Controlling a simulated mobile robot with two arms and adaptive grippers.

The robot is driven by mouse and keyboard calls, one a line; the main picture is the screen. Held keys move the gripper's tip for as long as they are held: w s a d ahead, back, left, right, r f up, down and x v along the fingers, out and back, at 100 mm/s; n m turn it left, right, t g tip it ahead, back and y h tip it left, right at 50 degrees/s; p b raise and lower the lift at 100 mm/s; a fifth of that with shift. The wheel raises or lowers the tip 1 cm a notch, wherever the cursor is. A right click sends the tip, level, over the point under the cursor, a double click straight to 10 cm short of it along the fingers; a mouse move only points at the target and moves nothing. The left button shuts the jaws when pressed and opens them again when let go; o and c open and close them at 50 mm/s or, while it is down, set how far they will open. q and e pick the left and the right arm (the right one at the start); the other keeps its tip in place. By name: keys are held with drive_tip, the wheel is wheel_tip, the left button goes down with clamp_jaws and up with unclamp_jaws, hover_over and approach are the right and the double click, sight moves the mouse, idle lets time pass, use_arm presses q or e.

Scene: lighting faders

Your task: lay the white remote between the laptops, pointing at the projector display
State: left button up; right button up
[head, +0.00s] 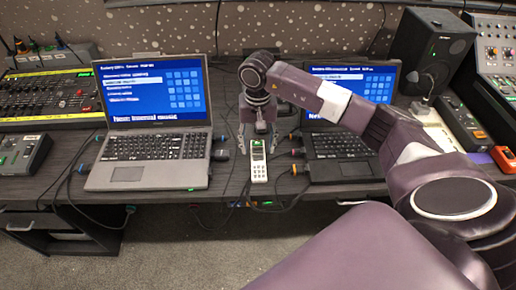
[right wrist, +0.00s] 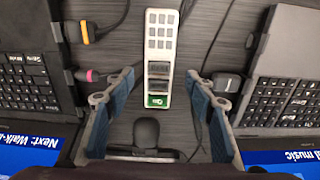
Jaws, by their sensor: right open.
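The white remote (head: 258,162) lies flat on the desk between the left laptop (head: 150,175) and the right laptop (head: 345,170). Its green end faces the back of the desk and its keypad end faces the front edge. In the right wrist view the remote (right wrist: 161,35) lies lengthwise, green end towards my palm. My right gripper (head: 258,138) is open just above the remote's far end. In the right wrist view its fingers (right wrist: 161,80) stand either side of the green end with gaps, not touching. I cannot identify a projector display. My left gripper is out of view.
Cables and plugs (right wrist: 90,32) lie on both sides of the remote, close to the laptops. A black speaker (head: 432,52) stands at the back right. A mixing console (head: 50,98) is at the left. The desk's front edge is close to the remote.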

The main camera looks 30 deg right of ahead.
sight(258, 156)
wheel_tip(258, 156, up, 8)
drive_tip(key=p, duration=0.3)
drive_tip(key=shift+f, duration=0.15)
